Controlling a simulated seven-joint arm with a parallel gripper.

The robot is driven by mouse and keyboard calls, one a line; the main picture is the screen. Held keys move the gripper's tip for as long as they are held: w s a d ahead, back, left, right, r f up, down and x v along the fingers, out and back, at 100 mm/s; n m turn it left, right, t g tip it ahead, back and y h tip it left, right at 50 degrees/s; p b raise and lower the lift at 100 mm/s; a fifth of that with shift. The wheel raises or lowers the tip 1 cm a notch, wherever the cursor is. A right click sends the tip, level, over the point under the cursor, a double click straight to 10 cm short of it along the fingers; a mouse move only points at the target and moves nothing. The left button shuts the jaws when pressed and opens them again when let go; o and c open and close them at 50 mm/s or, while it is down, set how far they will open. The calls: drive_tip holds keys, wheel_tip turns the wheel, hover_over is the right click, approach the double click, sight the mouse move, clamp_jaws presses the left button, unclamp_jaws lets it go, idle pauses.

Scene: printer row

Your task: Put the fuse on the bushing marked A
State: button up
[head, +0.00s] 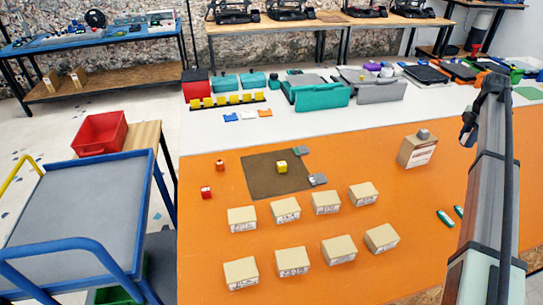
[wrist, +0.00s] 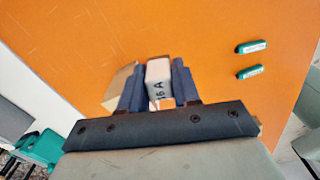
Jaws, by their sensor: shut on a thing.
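My gripper (wrist: 160,88) is shut on a pale grey block, which I take to be the fuse (wrist: 158,72). Its face is marked with an "A" and a number that looks like 15 or 16. In the head view my gripper (head: 468,130) hangs in the air at the right, beside a tan box, and the fuse cannot be made out there. No bushing marked A can be picked out; the labels on the boxes are too small to read.
The tan box (head: 416,152) carries a grey piece on top. Several cardboard boxes (head: 326,202) stand in two rows on the orange table. A brown mat (head: 262,182) bears a yellow cube (head: 282,167). Two green pieces (wrist: 251,46) lie at the right. Orange surface between is clear.

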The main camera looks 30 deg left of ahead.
drive_tip(key=r, duration=0.4)
drive_tip(key=a+r, duration=0.1)
drive_tip(key=shift+r, duration=0.4)
drive_tip(key=s+a+n, duration=0.3)
drive_tip(key=a, duration=1.9)
drive_tip(key=n, duration=0.8)
hover_over(219, 161)
drive_tip(key=shift+f, duration=7.6)
drive_tip(key=shift+f, duration=0.1)
